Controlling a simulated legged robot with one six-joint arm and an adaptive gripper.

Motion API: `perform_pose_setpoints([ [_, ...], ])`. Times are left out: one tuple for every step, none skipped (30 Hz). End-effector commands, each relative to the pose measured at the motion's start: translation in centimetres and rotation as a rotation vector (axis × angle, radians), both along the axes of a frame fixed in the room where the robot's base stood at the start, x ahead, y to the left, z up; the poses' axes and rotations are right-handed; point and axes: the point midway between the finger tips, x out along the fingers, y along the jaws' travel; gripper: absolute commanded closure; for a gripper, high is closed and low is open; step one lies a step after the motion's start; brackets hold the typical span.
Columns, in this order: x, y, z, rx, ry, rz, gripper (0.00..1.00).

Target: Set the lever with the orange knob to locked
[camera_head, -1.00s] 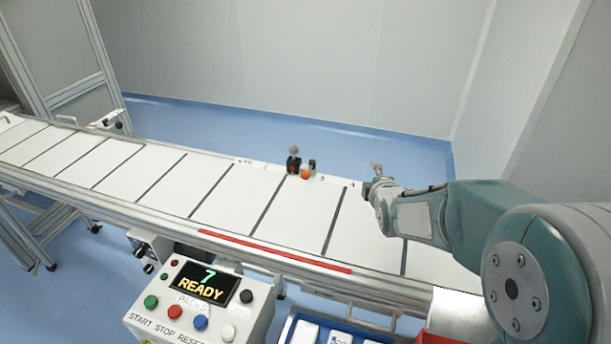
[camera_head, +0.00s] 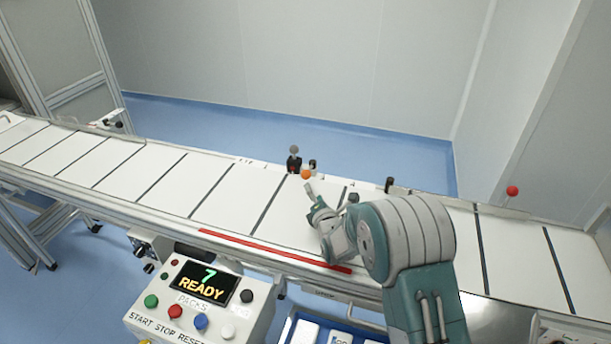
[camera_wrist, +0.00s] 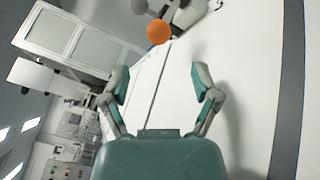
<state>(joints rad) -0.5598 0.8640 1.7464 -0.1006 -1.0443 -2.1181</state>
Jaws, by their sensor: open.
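The orange knob (camera_head: 306,174) of the lever stands at the far rail of the conveyor in the head view. Its lever arm is hardly visible behind it. The orange knob also shows at the top of the wrist view (camera_wrist: 158,31), ahead of my fingers and apart from them. My gripper (camera_head: 314,191) is over the conveyor, just in front of the knob and slightly to its right. In the wrist view my gripper (camera_wrist: 158,80) has its two fingers spread wide with nothing between them.
A grey-knobbed lever (camera_head: 294,150) stands just left of the orange knob. A red-knobbed lever (camera_head: 512,190) is far right. The white conveyor belt (camera_head: 195,185) lies under my arm. A control box (camera_head: 205,300) reading "7 READY" stands in front. The belt's left part is clear.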

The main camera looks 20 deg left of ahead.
Motion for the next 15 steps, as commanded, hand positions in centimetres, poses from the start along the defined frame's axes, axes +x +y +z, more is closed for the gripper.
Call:
perform_pose_setpoints([
  [0.7, 0.6, 0.0, 0.0, -0.001, 0.001, 0.21],
  [1.0, 0.8, -0.1, 0.0, -0.001, 0.001, 0.21],
  [1.5, 1.2, 0.0, 0.0, -0.001, 0.001, 0.21],
  [1.9, 1.5, 0.0, 0.001, 0.0, 0.001, 0.21],
  [2.2, 1.8, -0.1, 0.001, 0.0, 0.001, 0.21],
  [2.7, 2.1, -0.1, 0.001, 0.001, 0.0, 0.21],
  [3.0, 2.4, 0.0, 0.001, 0.001, 0.0, 0.21],
  [3.4, 2.6, 0.0, 0.001, 0.0, 0.001, 0.21],
  [3.8, 3.0, -0.1, 0.0, 0.001, 0.001, 0.21],
  [4.2, 3.2, 0.0, 0.002, 0.001, 0.0, 0.21],
  [4.5, 3.4, 0.0, 0.002, 0.001, 0.001, 0.21],
  [4.9, 3.8, -0.1, 0.001, 0.002, 0.001, 0.21],
  [5.2, 4.0, -0.1, 0.002, 0.001, 0.0, 0.21],
  [5.4, 4.2, 0.0, 0.002, 0.001, 0.0, 0.21],
  [5.8, 4.4, 0.0, 0.002, 0.001, 0.0, 0.21],
])
